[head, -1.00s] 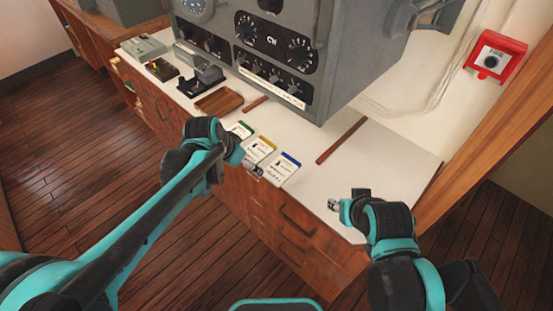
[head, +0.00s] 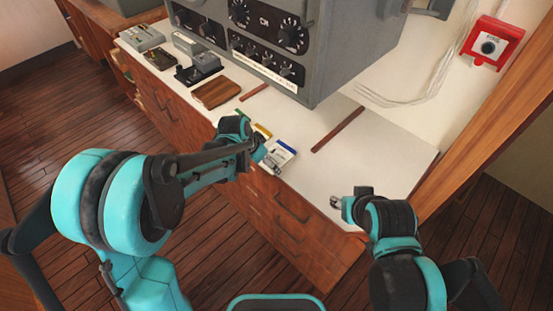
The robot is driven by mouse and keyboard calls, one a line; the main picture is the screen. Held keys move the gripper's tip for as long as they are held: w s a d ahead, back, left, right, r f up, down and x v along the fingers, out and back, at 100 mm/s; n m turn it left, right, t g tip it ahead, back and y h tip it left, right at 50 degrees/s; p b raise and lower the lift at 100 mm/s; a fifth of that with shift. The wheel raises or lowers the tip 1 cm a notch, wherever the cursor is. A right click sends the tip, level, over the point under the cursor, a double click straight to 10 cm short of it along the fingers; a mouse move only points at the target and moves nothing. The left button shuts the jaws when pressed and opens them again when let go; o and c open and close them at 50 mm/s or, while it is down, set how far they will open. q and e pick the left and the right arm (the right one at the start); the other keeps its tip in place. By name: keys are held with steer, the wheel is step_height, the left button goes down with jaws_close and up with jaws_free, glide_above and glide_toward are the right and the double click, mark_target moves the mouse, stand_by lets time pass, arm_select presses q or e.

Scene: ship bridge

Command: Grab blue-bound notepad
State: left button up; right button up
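The blue-bound notepad (head: 282,152) lies on the white counter near its front edge, rightmost of the notepads. My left gripper (head: 276,165) is over its front part and hides some of it; I cannot tell whether they touch or whether the fingers are apart. The yellow-bound notepad (head: 262,131) shows only partly behind my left arm. My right gripper (head: 335,202) is above the counter's right front corner, away from the notepads; its fingers are too small to read.
A grey radio console (head: 270,40) stands at the back. A wooden tray (head: 216,93), a telegraph key (head: 199,68) and small devices lie to the left. Wooden strips (head: 338,130) are fixed on the counter. The white counter (head: 375,160) is clear at right.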

arm_select(q)
steer(key=shift+r, duration=0.1)
steer(key=c, duration=1.2)
steer(key=shift+c, duration=0.2)
steer(key=shift+r, duration=0.1)
